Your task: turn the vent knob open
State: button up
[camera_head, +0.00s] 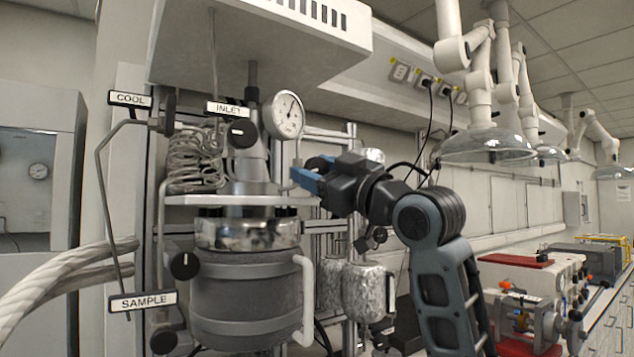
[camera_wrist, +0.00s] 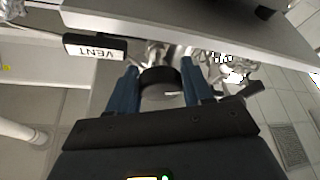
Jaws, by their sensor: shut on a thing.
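The vent knob (camera_wrist: 160,79) is a dark round knob in the middle of the wrist view. My gripper (camera_wrist: 160,72) has one blue finger on each side of it and is shut on it. The VENT label (camera_wrist: 94,46), white with a dark frame, shows upside down beside the knob. In the head view my gripper (camera_head: 308,177) is at the right side of the reactor head, below the round gauge (camera_head: 285,115). There the fingers mostly hide the knob, and its pointer mark cannot be made out.
The reactor vessel (camera_head: 245,300) stands below and left of my gripper, with a pale handle (camera_head: 305,300). Knobs labelled INLET (camera_head: 242,134), COOL and SAMPLE (camera_head: 184,265) are to the left. Glass-hooded extraction arms (camera_head: 487,146) hang at the right.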

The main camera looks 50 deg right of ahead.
jog(key=n+y+b, duration=0.1)
jog(key=n, duration=0.1)
jog(key=n+y+b, duration=0.1)
jog(key=n, duration=0.2)
jog(key=shift+f+g+b, duration=0.15)
jog(key=shift+g+b, duration=0.15)
jog(key=n+b, duration=0.1)
jog(key=n, duration=0.1)
jog(key=n+g+y+b, duration=0.1)
jog(key=n, duration=0.1)
jog(key=shift+y, duration=0.3)
jog(key=n+g, duration=0.1)
jog(key=n, duration=0.1)
jog(key=n+b, duration=0.1)
jog(key=n, duration=0.1)
jog(key=shift+g+y, duration=0.3)
jog(key=shift+g, duration=0.1)
jog(key=shift+r+n+g, duration=0.2)
jog(key=shift+n+g, duration=0.3)
jog(key=shift+n, duration=1.1)
jog(key=o, duration=1)
